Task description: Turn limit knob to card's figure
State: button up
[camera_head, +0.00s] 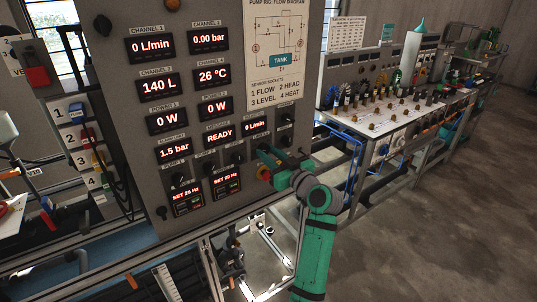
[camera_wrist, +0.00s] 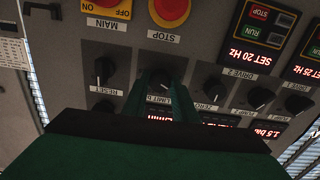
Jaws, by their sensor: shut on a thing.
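The grey pump-rig panel (camera_head: 225,105) stands at the left in the head view. Its alarm limit readout (camera_head: 174,150) shows 1.5 bar. My gripper (camera_head: 268,158) is at the panel's lower right. In the wrist view, which sees the panel upside down, my gripper (camera_wrist: 163,82) has its two green fingers on either side of a dark knob (camera_wrist: 165,70) and is shut on it. The label by this knob reads LIMIT with a letter like b, the rest hidden by a finger. The knob's pointer is hidden. I cannot make out a card with a set figure.
Similar knobs flank it, including one by the ZERO label (camera_wrist: 212,86) and one by the RESET label (camera_wrist: 105,107). A red stop button (camera_wrist: 170,10) and a MAIN switch (camera_wrist: 115,8) are close by. A bench (camera_head: 385,120) with fittings stands to the right; floor beyond is clear.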

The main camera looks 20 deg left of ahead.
jog(key=m, duration=0.6)
jog(key=shift+s, duration=0.1)
jog(key=m, duration=0.6)
jog(key=shift+r+m, duration=0.1)
jog(key=shift+m, duration=0.3)
jog(key=m, duration=1.2)
jog(key=o, duration=1)
jog(key=shift+o, duration=0.2)
jog(key=shift+d, duration=0.1)
